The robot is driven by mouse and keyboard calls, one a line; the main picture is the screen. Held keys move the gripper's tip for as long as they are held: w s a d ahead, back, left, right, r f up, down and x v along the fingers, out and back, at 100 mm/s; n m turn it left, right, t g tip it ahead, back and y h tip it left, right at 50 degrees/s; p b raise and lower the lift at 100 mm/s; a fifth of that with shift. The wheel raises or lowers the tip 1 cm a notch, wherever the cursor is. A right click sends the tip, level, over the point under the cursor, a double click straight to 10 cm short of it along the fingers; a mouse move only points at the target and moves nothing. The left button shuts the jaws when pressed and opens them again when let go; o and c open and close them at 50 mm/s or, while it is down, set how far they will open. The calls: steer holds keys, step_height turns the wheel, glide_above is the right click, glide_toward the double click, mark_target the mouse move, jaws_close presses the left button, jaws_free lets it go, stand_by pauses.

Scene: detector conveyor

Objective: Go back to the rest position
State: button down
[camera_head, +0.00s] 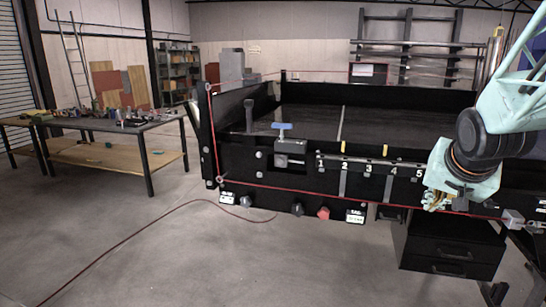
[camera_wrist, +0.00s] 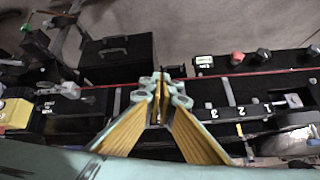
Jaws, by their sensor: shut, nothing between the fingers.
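My gripper (camera_wrist: 161,88) is shut and empty in the wrist view, its two yellow-sided fingers meeting at the tips. It hangs over the front of the black conveyor (camera_wrist: 100,98). In the head view my gripper (camera_head: 436,203) is at the right, in front of the conveyor's front panel (camera_head: 240,165), near the label 5. Its fingertips are small and partly hidden there by my wrist.
A red cord (camera_head: 330,197) runs along the conveyor front. A blue-handled valve (camera_head: 282,127), knobs and a red button (camera_head: 323,212) are on the panel. A black drawer unit (camera_head: 452,245) stands below right. A workbench (camera_head: 110,126) stands at left. The floor at front left is mostly clear.

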steer(key=s+a+r+n+g+y, duration=0.1)
steer(key=s+a+n, duration=0.1)
steer(key=s+a, duration=0.5)
steer(key=s+a+r+n+g+y, duration=0.1)
steer(key=s+a, duration=0.6)
steer(key=s, duration=1)
steer(key=s+a+r+n+g, duration=0.1)
steer(key=s+a+r+n, duration=0.1)
steer(key=s+a, duration=0.5)
steer(key=s+n, duration=0.1)
steer(key=s, duration=0.5)
steer(key=shift+g+y, duration=0.4)
steer(key=shift+s, duration=0.1)
